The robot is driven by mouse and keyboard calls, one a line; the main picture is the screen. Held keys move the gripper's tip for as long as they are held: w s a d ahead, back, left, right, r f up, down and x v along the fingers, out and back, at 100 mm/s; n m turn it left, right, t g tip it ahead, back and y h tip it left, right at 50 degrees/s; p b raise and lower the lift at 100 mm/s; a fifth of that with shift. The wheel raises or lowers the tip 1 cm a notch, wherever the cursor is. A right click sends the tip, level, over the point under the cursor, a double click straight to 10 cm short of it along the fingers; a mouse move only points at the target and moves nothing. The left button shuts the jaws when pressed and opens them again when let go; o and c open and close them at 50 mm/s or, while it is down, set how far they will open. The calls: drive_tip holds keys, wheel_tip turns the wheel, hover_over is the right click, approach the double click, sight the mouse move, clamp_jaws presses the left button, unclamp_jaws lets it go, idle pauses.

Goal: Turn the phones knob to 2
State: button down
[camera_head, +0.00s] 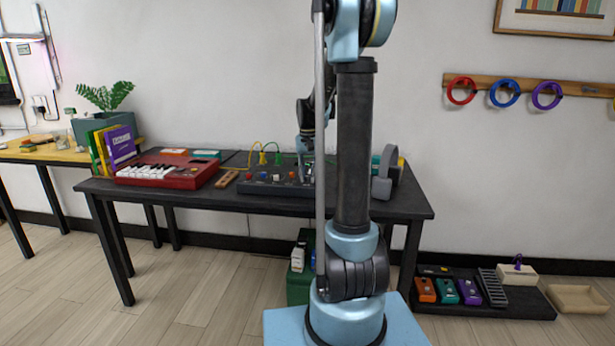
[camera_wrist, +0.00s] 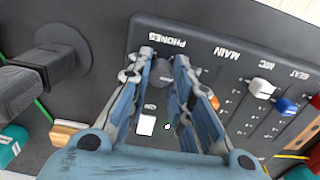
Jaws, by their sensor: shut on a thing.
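The black mixer panel (camera_head: 270,188) lies on the dark table, right of its middle in the head view. In the wrist view its face (camera_wrist: 190,30) appears with upside-down lettering. The phones knob (camera_wrist: 162,72) is a dark round knob beside the PHONES label. My gripper (camera_wrist: 162,66) has its two blue-grey fingers on either side of the knob and is shut on it. The fingers partly cover the knob, and I cannot read its pointer or setting. In the head view my gripper (camera_head: 305,147) is over the panel, partly hidden by my arm.
White (camera_wrist: 262,88) and blue (camera_wrist: 285,105) slider caps sit beside the fingers. A white button (camera_wrist: 146,125) is close by. Grey headphones (camera_head: 384,178) stand right of the panel, and a red keyboard (camera_head: 185,172) lies left. Cables rise behind the panel.

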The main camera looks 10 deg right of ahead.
sight(308, 176)
drive_tip(key=shift+w, duration=0.15)
drive_tip(key=c, duration=1.4)
unclamp_jaws()
drive_tip(key=shift+r, duration=0.1)
wheel_tip(308, 176, up, 12)
